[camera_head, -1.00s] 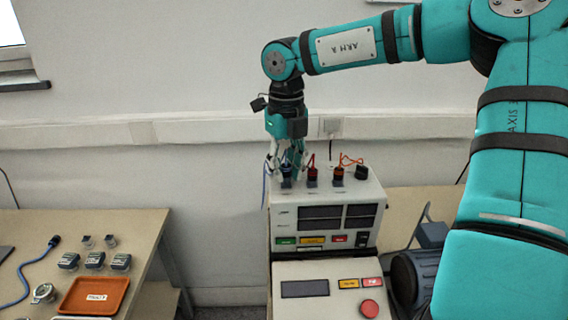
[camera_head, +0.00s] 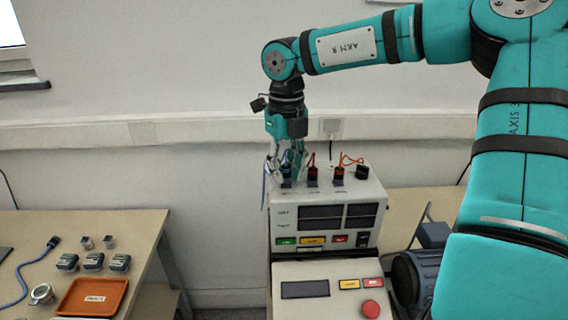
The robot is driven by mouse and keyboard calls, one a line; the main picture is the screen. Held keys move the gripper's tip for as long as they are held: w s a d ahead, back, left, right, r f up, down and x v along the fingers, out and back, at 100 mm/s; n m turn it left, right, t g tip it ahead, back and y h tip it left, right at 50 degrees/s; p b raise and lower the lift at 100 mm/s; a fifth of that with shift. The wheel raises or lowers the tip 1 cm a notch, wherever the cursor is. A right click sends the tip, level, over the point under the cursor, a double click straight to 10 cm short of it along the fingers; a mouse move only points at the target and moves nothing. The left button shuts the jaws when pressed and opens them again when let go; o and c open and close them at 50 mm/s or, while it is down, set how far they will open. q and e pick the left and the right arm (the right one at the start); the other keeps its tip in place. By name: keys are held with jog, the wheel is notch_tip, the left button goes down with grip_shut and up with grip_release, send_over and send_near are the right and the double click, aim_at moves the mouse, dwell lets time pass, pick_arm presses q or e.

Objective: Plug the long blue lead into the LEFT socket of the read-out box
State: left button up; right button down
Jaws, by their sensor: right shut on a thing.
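My right gripper (camera_head: 288,165) points down at the left end of the read-out box's (camera_head: 284,213) top. It is shut on what looks like the plug of a blue lead (camera_head: 264,187), whose thin cable hangs down by the box's left edge. The plug is mostly hidden by the fingers. It is over the left socket (camera_head: 286,183), but I cannot tell whether it is seated. Red and orange leads stand in the sockets to the right. My left gripper is not in view.
Below the box is a panel with a red button (camera_head: 371,308). A dark motor-like unit stands right of it.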

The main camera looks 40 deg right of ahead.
jog(key=shift+f+b, duration=0.5)
jog(key=shift+b, duration=0.2)
dwell(1.9)
jog(key=shift+m, duration=0.4)
jog(key=shift+m+b, duration=1.15)
jog(key=shift+m, duration=0.65)
jog(key=shift+m+b, duration=0.6)
jog(key=shift+m, duration=1.1)
jog(key=shift+m+b, duration=0.45)
jog(key=shift+m, duration=1.65)
jog(key=c, duration=1.1)
grip_release()
